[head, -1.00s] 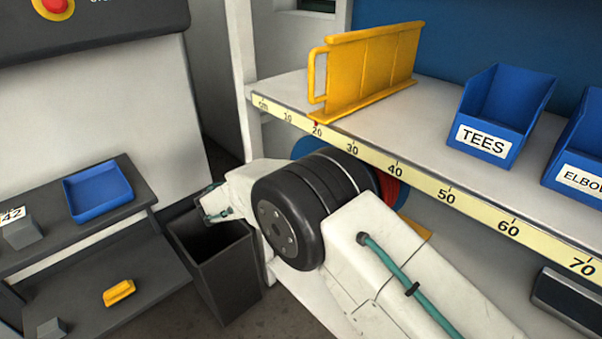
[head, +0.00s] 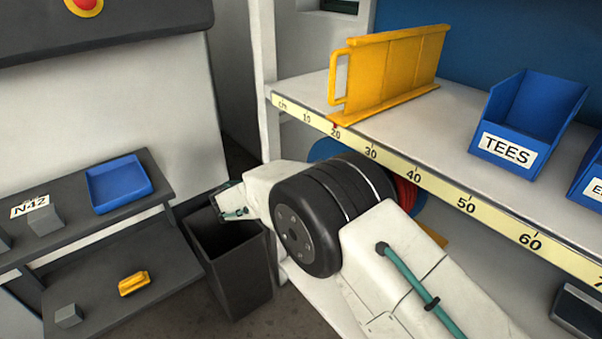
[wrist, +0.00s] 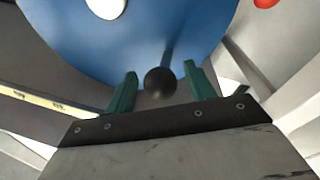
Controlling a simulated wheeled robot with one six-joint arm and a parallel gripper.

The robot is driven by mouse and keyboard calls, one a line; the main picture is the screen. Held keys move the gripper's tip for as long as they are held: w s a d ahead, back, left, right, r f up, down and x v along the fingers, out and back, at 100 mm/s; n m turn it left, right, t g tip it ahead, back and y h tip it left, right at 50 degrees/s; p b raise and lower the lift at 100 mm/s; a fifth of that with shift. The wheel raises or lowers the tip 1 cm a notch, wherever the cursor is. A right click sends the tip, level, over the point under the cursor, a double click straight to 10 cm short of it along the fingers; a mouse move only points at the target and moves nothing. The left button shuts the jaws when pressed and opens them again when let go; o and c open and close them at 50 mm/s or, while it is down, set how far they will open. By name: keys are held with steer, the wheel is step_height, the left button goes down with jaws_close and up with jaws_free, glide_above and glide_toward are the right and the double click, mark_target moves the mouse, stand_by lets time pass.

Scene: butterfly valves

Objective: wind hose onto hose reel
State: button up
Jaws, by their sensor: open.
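The hose reel shows in the wrist view as a large blue disc (wrist: 165,45) with a pale hub at its upper left. A dark round knob (wrist: 160,82) stands in front of the disc's lower edge. My gripper (wrist: 159,85) is open, with one green finger on each side of the knob; I cannot tell whether they touch it. In the head view, the blue reel (head: 325,150) and a red coil (head: 407,192), which looks like the hose, show partly behind my arm under the shelf. My gripper is hidden there.
A shelf with a ruler edge (head: 440,190) runs just above my arm. On it stand a yellow divider (head: 388,72) and a blue TEES bin (head: 528,120). A dark open bin (head: 235,270) and a cart with a blue tray (head: 119,185) are at left.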

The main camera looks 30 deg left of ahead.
steer(key=v, duration=0.7)
steer(key=shift+s+a, duration=0.15)
steer(key=shift+s, duration=0.1)
stand_by(0.7)
